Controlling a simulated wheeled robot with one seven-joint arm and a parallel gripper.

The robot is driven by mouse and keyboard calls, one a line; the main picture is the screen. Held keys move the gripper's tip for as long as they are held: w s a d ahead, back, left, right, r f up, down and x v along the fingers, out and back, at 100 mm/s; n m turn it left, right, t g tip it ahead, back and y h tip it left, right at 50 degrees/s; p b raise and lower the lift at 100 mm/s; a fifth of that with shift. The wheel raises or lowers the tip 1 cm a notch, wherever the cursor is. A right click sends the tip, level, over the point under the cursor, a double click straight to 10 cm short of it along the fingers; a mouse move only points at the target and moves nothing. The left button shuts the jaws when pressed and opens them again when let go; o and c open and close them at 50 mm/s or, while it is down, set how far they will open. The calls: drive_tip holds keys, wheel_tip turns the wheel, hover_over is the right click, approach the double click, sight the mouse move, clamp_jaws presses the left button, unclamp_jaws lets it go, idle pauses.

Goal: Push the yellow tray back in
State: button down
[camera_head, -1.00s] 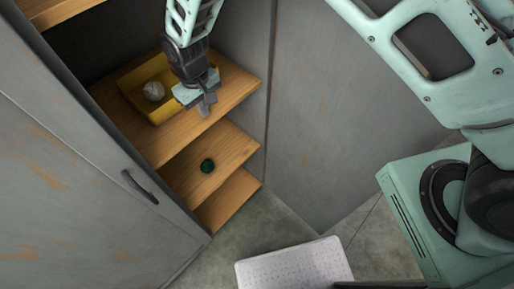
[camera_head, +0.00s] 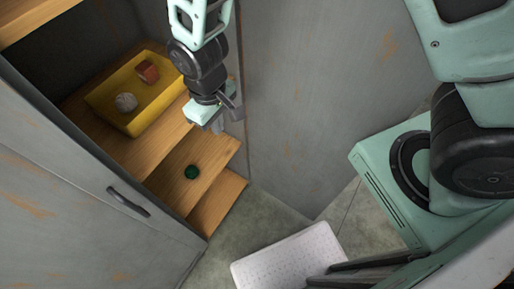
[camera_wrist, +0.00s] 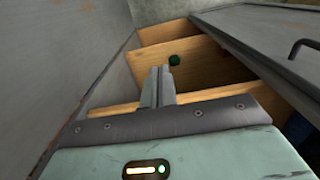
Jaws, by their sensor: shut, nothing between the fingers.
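The yellow tray (camera_head: 145,122) sits on the upper visible wooden shelf of the grey cabinet, back from the shelf's front edge. A whitish ball (camera_head: 127,102) and a reddish-brown skein (camera_head: 148,71) lie in it. My gripper (camera_head: 237,116) is to the right of the tray, near the cabinet's right side, apart from the tray and empty. In the wrist view my gripper (camera_wrist: 159,72) shows its two fingers together. The tray is not visible in the wrist view.
A dark green ball (camera_head: 192,172) lies on the shelf below; it also shows in the wrist view (camera_wrist: 174,60). The cabinet door (camera_head: 75,190) with a dark handle stands open at left. A grey panel bounds the right. A white perforated mat (camera_head: 285,262) lies on the floor.

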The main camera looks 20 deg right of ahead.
wheel_tip(320, 180, up, 5)
drive_tip(key=b, duration=0.1)
drive_tip(key=s+d+b, duration=0.3)
drive_tip(key=s+b, duration=0.3)
drive_tip(key=s, duration=0.1)
drive_tip(key=s+d+n+b, duration=0.1)
drive_tip(key=s+d+b, duration=0.3)
drive_tip(key=s+b, duration=0.2)
drive_tip(key=shift+s+d+f+y, duration=0.25)
drive_tip(key=shift+s+y, duration=0.05)
drive_tip(key=shift+s, duration=0.15)
drive_tip(key=shift+s, duration=0.1)
